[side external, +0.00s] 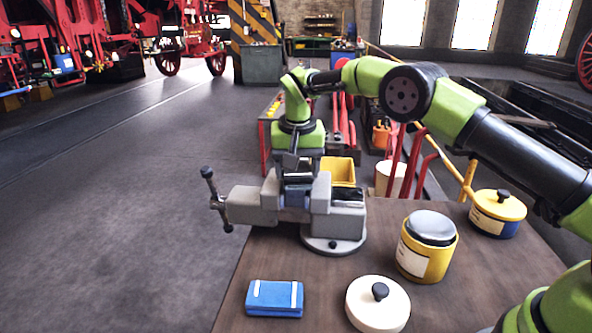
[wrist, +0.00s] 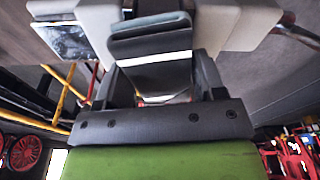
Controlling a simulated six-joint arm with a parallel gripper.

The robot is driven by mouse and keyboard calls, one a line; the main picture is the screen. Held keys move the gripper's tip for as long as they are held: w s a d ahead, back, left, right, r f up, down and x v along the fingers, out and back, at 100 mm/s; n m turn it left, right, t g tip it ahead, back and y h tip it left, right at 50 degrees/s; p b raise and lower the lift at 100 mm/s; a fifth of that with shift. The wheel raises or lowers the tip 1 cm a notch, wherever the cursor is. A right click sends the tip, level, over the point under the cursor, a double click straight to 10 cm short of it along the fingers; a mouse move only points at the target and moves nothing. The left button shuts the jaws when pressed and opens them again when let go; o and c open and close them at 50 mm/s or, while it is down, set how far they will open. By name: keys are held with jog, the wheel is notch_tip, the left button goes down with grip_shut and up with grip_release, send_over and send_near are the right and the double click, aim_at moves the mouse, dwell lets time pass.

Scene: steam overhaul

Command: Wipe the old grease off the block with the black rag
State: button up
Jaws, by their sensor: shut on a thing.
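My gripper (side external: 298,166) points down over the grey bench vise (side external: 255,206), which stands on the brown table. It is shut on the black rag (wrist: 150,40), a dark folded pad with a white stripe, seen between the fingers in the wrist view. In the side view the rag (side external: 298,178) is a small dark shape between the vise jaws. The block (side external: 296,200) seems to be the blue-grey piece between the jaws, just below the rag. Its top face is mostly hidden, so I cannot see any grease or tell whether the rag touches it.
A blue folded rag (side external: 274,298) with white stripes lies at the table's front left. A white lid (side external: 378,312) with a dark knob lies right of it. A yellow tin (side external: 424,262) and a lidded yellow-and-blue tin (side external: 497,212) stand to the right. The vise handle (side external: 213,196) sticks out left.

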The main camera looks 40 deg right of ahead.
jog(key=shift+w+d+f, duration=0.1)
jog(key=shift+w+d, duration=0.25)
jog(key=shift+d, duration=0.05)
jog(key=shift+s+a, duration=1.15)
jog(key=shift+w+d, duration=1.15)
jog(key=shift+r, duration=0.2)
jog(key=shift+s+a+r, duration=0.2)
jog(key=shift+r, duration=0.95)
jog(key=shift+s+a+r, duration=0.15)
jog(key=shift+a+r, duration=0.05)
jog(key=shift+r, duration=0.95)
jog(key=shift+s+a+r, duration=0.2)
jog(key=shift+r, duration=0.95)
jog(key=shift+f, duration=0.1)
jog(key=shift+w+d+f+m, duration=0.2)
jog(key=shift+f+m, duration=0.15)
jog(key=shift+f, duration=0.6)
jog(key=shift+w+d+f+m, duration=0.2)
jog(key=shift+f+m, duration=0.2)
jog(key=shift+f, duration=0.55)
jog(key=shift+w+d+f+m, duration=0.2)
jog(key=shift+f+m, duration=0.15)
jog(key=shift+f, duration=0.6)
